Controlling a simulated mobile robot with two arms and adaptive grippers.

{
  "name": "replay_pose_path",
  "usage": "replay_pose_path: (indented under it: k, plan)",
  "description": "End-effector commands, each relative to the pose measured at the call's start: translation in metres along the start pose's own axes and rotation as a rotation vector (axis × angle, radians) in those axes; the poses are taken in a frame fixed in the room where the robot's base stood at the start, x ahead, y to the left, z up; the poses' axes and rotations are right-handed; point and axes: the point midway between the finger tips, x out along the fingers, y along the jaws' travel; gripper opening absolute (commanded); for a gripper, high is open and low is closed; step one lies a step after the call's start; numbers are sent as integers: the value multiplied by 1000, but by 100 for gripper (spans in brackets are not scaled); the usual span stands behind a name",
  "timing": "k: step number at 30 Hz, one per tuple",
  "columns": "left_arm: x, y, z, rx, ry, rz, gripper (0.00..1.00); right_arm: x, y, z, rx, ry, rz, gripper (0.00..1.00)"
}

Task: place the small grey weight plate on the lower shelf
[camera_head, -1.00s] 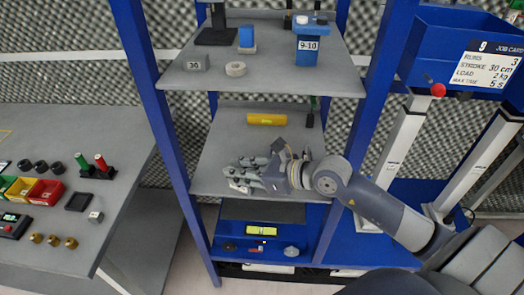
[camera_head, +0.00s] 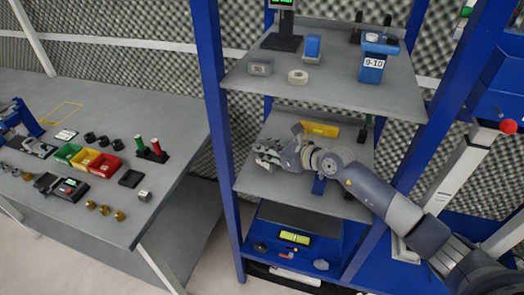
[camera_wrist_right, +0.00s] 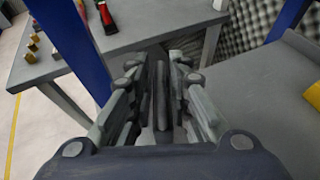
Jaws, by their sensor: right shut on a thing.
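My right gripper (camera_head: 268,158) is over the left part of the lower shelf (camera_head: 290,190) in the head view. It is shut on a thin dark grey piece, seen edge-on between the fingers in the right wrist view (camera_wrist_right: 161,95); I take it for the small grey weight plate. Its face is hidden by the fingers. In the right wrist view the gripper (camera_wrist_right: 160,90) is beside the bare grey shelf surface (camera_wrist_right: 255,100); I cannot tell whether the piece touches the shelf. My left gripper is not in view.
A blue item (camera_head: 319,185) shows under my right arm. The upper shelf (camera_head: 330,95) above holds a grey block (camera_head: 260,68) and a pale ring (camera_head: 298,77). Blue uprights (camera_head: 222,150) bound the rack.

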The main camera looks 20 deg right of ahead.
Motion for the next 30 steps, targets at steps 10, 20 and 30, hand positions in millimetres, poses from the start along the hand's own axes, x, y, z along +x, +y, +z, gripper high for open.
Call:
replay_pose_path:
  k: [10, 20, 30]
  plan:
    - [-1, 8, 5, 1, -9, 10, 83, 26, -14, 8, 0, -4, 0, 0]
    - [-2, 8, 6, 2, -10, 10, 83, 39, -14, -23, -1, -4, -1, 0]
    - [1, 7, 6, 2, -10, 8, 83, 40, -13, -28, 0, 1, 1, 20]
